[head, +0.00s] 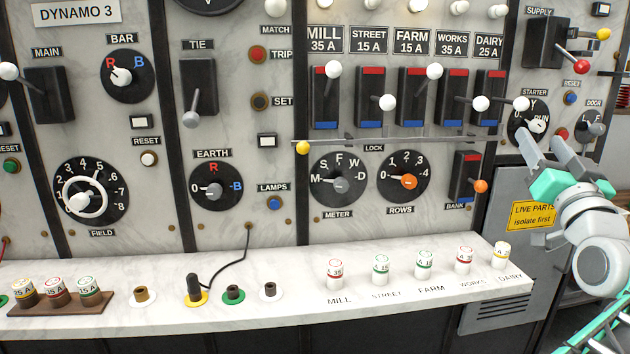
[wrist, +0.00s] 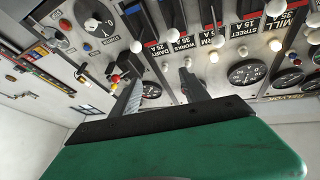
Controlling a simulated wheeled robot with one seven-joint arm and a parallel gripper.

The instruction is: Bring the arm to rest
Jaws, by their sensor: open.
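My gripper (head: 546,146) is open and empty at the right of the head view, in front of the panel, just below the starter dial (head: 528,124). A teal part shows behind its two grey fingers. In the wrist view my gripper (wrist: 160,80) has its fingers apart with nothing between them, and the switchboard (wrist: 215,75) lies beyond. I cannot tell whether a fingertip touches the panel. The orange-knobbed BANK switch (head: 467,174) is left of my gripper, apart from it.
A marble shelf (head: 420,284) juts out below the panel, with several labelled fuses (head: 425,262) standing on it. Feeder switches (head: 416,97) with white-knobbed levers stick out above a horizontal rod (head: 400,139). A grey cabinet (head: 495,208) with a yellow warning sign (head: 533,215) stands below my gripper.

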